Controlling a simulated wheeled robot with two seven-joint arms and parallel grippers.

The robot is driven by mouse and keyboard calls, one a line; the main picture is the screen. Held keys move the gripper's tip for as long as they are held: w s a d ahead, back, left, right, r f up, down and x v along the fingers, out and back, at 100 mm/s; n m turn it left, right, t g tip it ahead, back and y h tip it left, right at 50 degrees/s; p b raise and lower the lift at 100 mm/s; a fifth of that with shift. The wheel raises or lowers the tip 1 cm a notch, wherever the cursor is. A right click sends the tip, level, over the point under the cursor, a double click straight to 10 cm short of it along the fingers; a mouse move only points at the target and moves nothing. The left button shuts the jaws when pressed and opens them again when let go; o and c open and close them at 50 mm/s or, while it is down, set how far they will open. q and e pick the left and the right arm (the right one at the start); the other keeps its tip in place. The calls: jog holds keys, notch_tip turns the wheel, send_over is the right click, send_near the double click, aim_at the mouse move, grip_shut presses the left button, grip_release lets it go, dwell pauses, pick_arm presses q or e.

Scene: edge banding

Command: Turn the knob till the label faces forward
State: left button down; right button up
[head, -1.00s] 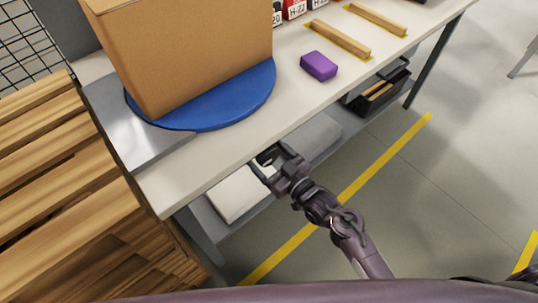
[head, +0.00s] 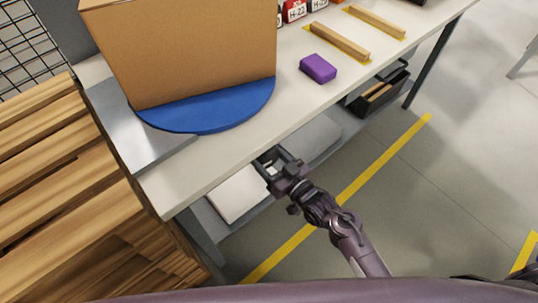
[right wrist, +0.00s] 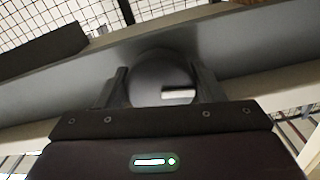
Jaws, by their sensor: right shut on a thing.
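A round dark knob (right wrist: 150,80) with a white pointer mark (right wrist: 178,94) sits under the table edge in the right wrist view. My right gripper (right wrist: 161,86) is shut on it, one finger at each side. In the head view the right gripper (head: 273,162) is at the table's front edge, and the knob is hidden there. A cardboard box (head: 190,50) stands on a blue turntable (head: 215,115). Its broad plain face is turned mostly toward me. No label shows on the visible faces. My left gripper is not in view.
A purple block (head: 318,68) and wooden strips (head: 340,42) lie on the table (head: 255,140) to the right. Wooden pallets (head: 60,180) stand at the left. A lower shelf holds white and grey items and a black bin (head: 380,90).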

jog(key=m+p, duration=0.1)
jog(key=m, duration=0.1)
jog(key=shift+r+m+p, duration=0.15)
jog(key=shift+m+p, duration=0.2)
jog(key=shift+m, duration=0.05)
jog(key=shift+m+p, duration=0.4)
jog(key=shift+m, duration=0.5)
jog(key=o, duration=0.9)
jog(key=shift+o, duration=0.2)
